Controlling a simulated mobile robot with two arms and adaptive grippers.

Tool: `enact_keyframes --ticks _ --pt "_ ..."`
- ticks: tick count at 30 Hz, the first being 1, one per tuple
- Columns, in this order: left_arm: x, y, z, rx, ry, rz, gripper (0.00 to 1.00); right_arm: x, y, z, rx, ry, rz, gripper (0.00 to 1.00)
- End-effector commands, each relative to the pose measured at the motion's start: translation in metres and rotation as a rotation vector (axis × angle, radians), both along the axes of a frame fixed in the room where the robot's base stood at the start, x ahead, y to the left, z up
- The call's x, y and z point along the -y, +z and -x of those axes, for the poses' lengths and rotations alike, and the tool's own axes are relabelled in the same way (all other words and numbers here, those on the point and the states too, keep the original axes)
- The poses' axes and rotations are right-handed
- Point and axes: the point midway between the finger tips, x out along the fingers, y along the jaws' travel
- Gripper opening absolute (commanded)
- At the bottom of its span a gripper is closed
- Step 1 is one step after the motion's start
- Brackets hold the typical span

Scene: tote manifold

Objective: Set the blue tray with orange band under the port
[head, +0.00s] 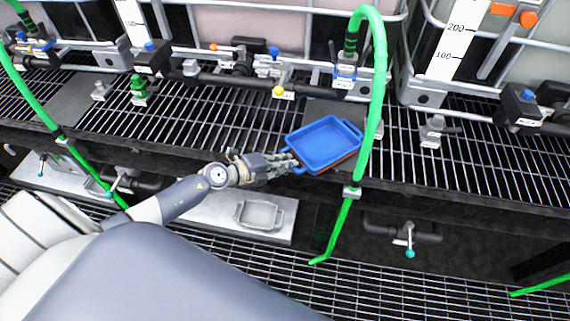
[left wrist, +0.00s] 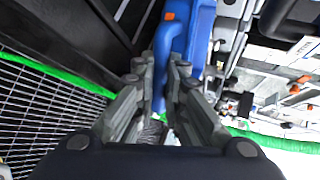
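The blue tray (head: 324,143) with an orange band (head: 346,161) along its lower edge is at the front edge of the black grated shelf, left of the tall green hose. My left gripper (head: 290,160) is at the tray's left end, its fingers at the handle there. In the left wrist view the tray (left wrist: 186,50) stretches ahead and its near part lies between the two fingers (left wrist: 165,85). The fingers look closed on it. Above the tray is a valve with a blue part (head: 344,72). My right gripper is in neither view.
A green hose (head: 376,90) arches over the shelf just right of the tray. A grey tray (head: 259,214) lies on a pale lower ledge. Tanks, pipes and valves line the back of the grated shelf (head: 215,125). A small teal-handled valve (head: 409,253) hangs below.

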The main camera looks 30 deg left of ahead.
Motion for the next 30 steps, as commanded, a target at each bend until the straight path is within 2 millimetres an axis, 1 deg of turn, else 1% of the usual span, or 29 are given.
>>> enact_keyframes --ticks 10,14,17,20,24,30 --pt "0.0 -0.001 0.001 -0.002 0.0 -0.001 0.19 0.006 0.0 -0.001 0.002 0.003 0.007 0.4" --pt "-0.003 0.001 0.005 -0.003 0.0 -0.001 0.19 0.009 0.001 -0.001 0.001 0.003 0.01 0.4" --pt "-0.008 0.006 0.014 -0.003 -0.001 -0.004 0.19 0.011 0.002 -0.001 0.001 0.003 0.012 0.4" --pt "-0.015 0.013 0.028 -0.006 -0.003 -0.004 0.19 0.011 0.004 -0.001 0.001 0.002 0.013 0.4" --pt "-0.026 0.023 0.048 -0.005 -0.001 -0.003 0.19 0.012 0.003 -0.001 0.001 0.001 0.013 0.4" --pt "-0.039 0.036 0.072 -0.005 -0.001 -0.002 0.19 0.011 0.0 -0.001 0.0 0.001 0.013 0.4"
